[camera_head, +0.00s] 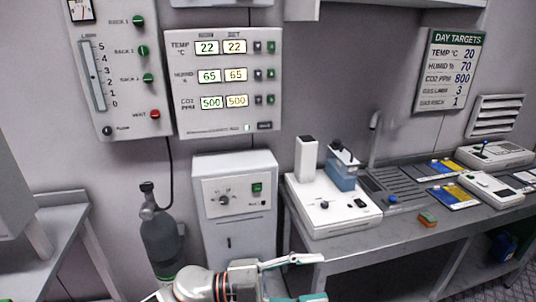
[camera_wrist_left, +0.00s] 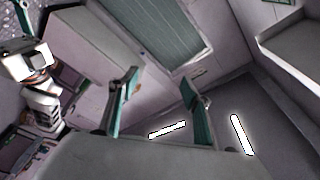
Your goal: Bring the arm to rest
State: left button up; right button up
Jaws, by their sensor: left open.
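My left gripper (camera_head: 308,279) is at the bottom middle of the head view, with its arm coming in from the lower left. Its two fingers are spread apart, and nothing shows between them. It is in front of the white cabinet (camera_head: 235,190) and left of the bench (camera_head: 350,243). In the left wrist view the gripper (camera_wrist_left: 160,112) shows two teal-padded fingers standing apart and empty.
A white device (camera_head: 330,212) stands on the bench near its left end. A grey gas cylinder (camera_head: 160,238) stands left of the cabinet. A control panel (camera_head: 228,85) and a DAY TARGETS board (camera_head: 450,72) hang on the wall. A small sponge (camera_head: 427,220) lies near the bench's front edge.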

pick_arm(q)
jog(key=w+a+f+n+t+y, duration=0.4)
jog(key=a+f+n+t+y, duration=0.6)
jog(key=a+n+t, duration=0.65)
jog(key=s+a+f+n+g+y, duration=0.3)
jog(key=s+a+f, duration=0.3)
jog(key=f, duration=0.4)
jog(key=s+a+f+n+g+y, duration=0.3)
jog(key=s+a+f, duration=0.3)
jog(key=s+f, duration=0.2)
jog(key=shift+a+f+n+g, duration=0.35)
jog(key=shift+a+f+n, duration=0.05)
jog(key=shift+f+n, duration=0.4)
jog(key=shift+s, duration=0.1)
